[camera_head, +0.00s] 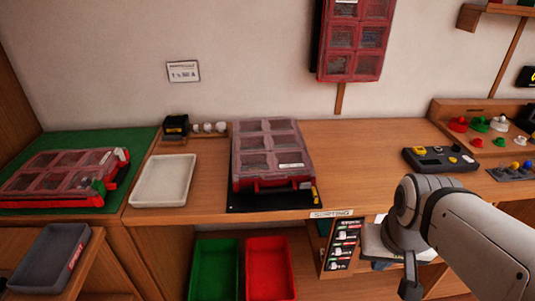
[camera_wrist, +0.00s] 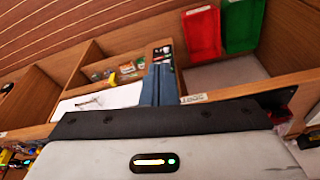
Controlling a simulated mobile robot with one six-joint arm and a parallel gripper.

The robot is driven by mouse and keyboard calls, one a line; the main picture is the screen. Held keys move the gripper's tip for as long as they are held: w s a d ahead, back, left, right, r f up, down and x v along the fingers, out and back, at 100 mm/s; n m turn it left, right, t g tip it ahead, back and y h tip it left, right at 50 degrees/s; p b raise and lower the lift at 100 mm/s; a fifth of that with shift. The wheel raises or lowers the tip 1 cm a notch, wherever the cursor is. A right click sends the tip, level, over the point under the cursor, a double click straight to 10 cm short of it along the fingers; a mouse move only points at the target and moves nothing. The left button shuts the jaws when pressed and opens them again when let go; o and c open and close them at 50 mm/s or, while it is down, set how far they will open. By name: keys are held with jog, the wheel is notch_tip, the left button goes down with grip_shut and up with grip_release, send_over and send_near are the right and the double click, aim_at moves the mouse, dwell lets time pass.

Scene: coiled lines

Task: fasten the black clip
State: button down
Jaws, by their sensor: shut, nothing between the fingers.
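A case with a clear-windowed lid (camera_head: 268,150) and a red body lies on a black mat (camera_head: 270,201) at the middle of the bench, lid down. A small dark and yellow piece (camera_head: 316,194) sits at its front right corner. I cannot tell whether this is the black clip or how it stands. A second red case (camera_head: 62,178) with white and green clips lies on a green mat at the left. My gripper (camera_wrist: 159,75) is shut and empty. In the head view it hangs low at the right, below the bench edge, away from both cases.
A white tray (camera_head: 163,181) lies between the cases. Green (camera_head: 213,268) and red (camera_head: 269,268) bins stand below the bench front. A dark device (camera_head: 440,159) lies right of the middle case, with clear bench between them. A third case (camera_head: 355,40) hangs on the wall.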

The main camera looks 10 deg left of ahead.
jog(key=w+d+f+n+t+h+b, duration=0.15)
jog(key=w+f+n+h+b, duration=0.3)
jog(key=n, duration=0.55)
jog(key=w+a+n+t+h+b, duration=0.2)
jog(key=w+a+n+t, duration=0.35)
jog(key=n, duration=0.45)
jog(key=a+f+n+t+y+b, duration=0.1)
jog(key=a+n+t+y+b, duration=0.3)
jog(key=a+n+y, duration=0.6)
jog(key=a+n+t, duration=0.1)
jog(key=a+n, duration=0.8)
jog(key=a, duration=0.4)
jog(key=shift+w+a+f, duration=0.15)
jog(key=shift+a+f, duration=0.15)
jog(key=shift+f, duration=0.05)
jog(key=shift+y, duration=0.25)
